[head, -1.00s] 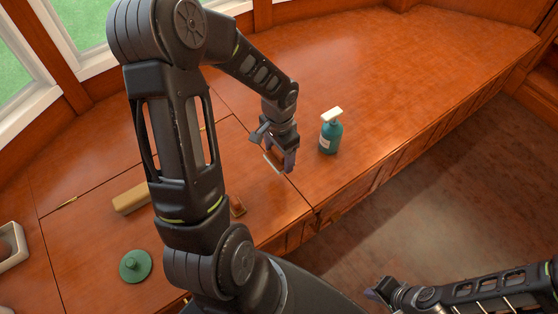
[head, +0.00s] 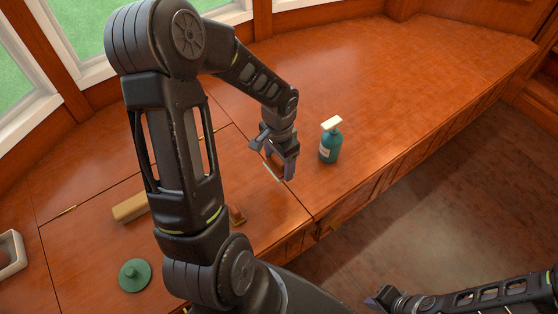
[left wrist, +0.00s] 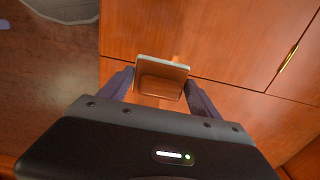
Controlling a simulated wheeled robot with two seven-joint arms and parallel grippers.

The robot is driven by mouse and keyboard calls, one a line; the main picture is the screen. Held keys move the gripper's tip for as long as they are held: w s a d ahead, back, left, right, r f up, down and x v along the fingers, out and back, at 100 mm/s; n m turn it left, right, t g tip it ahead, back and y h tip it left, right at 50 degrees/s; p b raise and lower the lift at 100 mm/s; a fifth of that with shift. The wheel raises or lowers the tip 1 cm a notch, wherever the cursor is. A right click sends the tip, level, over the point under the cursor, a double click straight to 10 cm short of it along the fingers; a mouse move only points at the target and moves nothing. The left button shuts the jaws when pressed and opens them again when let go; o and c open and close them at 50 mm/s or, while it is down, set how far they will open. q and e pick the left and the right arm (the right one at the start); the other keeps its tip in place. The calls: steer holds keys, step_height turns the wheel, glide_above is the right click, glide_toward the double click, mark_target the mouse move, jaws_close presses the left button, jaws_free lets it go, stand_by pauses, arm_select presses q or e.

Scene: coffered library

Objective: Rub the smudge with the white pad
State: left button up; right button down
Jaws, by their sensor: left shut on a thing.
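My left gripper (head: 283,171) is shut on the white pad (head: 271,172), low over the wooden desk top, left of the spray bottle. In the left wrist view the pad (left wrist: 163,77) sits between the two fingers, showing a brown block-shaped back and a pale edge. Its underside is hidden, and I cannot tell whether it touches the wood. I cannot clearly make out the smudge; a faint lighter patch shows on the wood beyond the pad in the wrist view. My right gripper (head: 382,301) is at the bottom edge, away from the desk, its jaws unclear.
A teal spray bottle (head: 330,147) stands right of my left gripper. The desk's far right is clear.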

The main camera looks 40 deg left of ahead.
arm_select(q)
steer(key=shift+c, duration=0.4)
steer(key=shift+a+r+n, duration=0.1)
steer(key=shift+n, duration=0.2)
steer(key=shift+w+r+n, duration=1.05)
steer(key=shift+r+n, duration=0.05)
steer(key=shift+r, duration=0.15)
steer(key=w+d+r, duration=0.9)
steer(key=w+d, duration=0.2)
steer(key=d, duration=0.3)
steer(key=shift+r, duration=0.4)
